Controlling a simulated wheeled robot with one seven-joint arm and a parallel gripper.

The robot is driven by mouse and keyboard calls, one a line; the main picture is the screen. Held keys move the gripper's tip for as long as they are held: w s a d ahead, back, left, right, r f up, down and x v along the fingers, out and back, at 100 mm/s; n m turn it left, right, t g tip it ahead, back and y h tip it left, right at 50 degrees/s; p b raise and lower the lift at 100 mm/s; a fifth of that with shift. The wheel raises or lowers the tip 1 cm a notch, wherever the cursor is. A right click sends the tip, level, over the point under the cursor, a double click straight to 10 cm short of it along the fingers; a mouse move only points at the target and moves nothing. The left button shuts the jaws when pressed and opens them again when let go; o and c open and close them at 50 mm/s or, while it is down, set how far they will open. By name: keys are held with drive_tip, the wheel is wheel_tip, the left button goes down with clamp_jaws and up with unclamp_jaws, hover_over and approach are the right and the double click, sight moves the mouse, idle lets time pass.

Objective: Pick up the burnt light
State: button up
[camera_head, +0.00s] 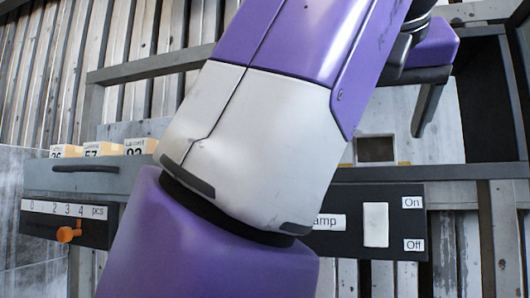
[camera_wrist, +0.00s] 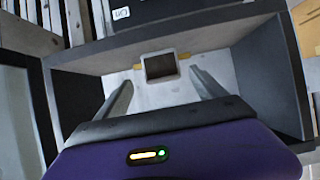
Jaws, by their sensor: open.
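A small square piece with a dark face, a pale frame and yellow tabs at its sides, which looks to be the burnt light (camera_wrist: 160,66), sits in a grey box-like recess in the wrist view. It also shows as a dark square in the head view (camera_head: 376,149). My gripper (camera_wrist: 161,82) is open and empty. Its two fingers reach toward the recess in the wrist view, one on each side of the square piece and apart from it. In the head view my gripper (camera_head: 426,112) is at upper right, with one finger clearly visible.
A black panel with a white switch (camera_head: 375,225) and On and Off labels is below the recess. A grey drawer unit (camera_head: 95,178) with numbered boxes on top and an orange knob (camera_head: 68,234) is at left. Dark recess walls (camera_wrist: 268,70) flank my gripper. My arm covers the middle of the head view.

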sight(374, 138)
drive_tip(key=p+x, duration=0.2)
drive_tip(key=x, duration=0.3)
drive_tip(key=shift+w+a, duration=0.1)
drive_tip(key=shift+w, duration=0.1)
drive_tip(key=shift+w+f+p, duration=0.3)
drive_tip(key=shift+c, duration=0.2)
drive_tip(key=c, duration=1.5)
drive_tip(key=shift+r, duration=0.1)
